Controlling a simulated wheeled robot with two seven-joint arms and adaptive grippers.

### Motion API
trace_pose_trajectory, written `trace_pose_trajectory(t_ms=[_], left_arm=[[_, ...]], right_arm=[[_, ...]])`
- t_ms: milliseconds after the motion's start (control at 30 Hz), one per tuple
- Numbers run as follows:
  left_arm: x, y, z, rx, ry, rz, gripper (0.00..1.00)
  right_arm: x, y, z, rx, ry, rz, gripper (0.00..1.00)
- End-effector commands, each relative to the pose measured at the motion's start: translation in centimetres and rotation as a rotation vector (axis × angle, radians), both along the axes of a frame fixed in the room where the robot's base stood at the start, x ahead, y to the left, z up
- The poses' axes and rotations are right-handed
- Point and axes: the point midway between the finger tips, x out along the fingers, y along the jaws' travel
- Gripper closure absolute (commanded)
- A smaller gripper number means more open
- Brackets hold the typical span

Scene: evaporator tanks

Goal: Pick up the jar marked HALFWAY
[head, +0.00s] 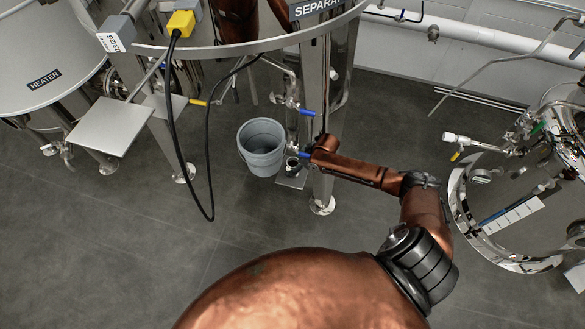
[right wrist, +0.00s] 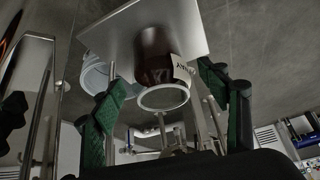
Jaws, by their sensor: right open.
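In the right wrist view a dark brown jar (right wrist: 153,55) with a pale round rim and a white label stands against a square metal plate (right wrist: 118,28). The label's dark lettering is only partly visible and I cannot read it fully. My right gripper (right wrist: 167,80) is open, with its green-padded fingers on either side of the jar's rim end and gaps beside it. In the head view the small dark jar (head: 292,164) sits low by the separator's leg, close to the end of my right arm. My left gripper is not in view.
Blue-handled valves (head: 307,113) and a metal leg (head: 322,190) crowd the jar. A black cable (head: 208,170) loops down at left. A shiny tank (head: 520,215) stands at right. The grey floor between is clear.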

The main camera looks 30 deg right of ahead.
Motion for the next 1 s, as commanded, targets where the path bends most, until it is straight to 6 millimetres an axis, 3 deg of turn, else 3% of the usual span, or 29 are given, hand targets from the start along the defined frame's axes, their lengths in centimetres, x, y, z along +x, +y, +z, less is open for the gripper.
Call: trace_pose_trajectory(t_ms=[100, 900, 1000], left_arm=[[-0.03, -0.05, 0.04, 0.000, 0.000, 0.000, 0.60], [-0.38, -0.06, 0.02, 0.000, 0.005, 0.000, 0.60], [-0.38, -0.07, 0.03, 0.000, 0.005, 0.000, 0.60]], right_arm=[[0.01, 0.02, 0.08, 0.000, -0.001, 0.000, 0.33], [0.04, 0.02, 0.13, 0.001, -0.002, 0.001, 0.88], [0.04, 0.02, 0.12, 0.001, -0.002, 0.001, 0.90]])
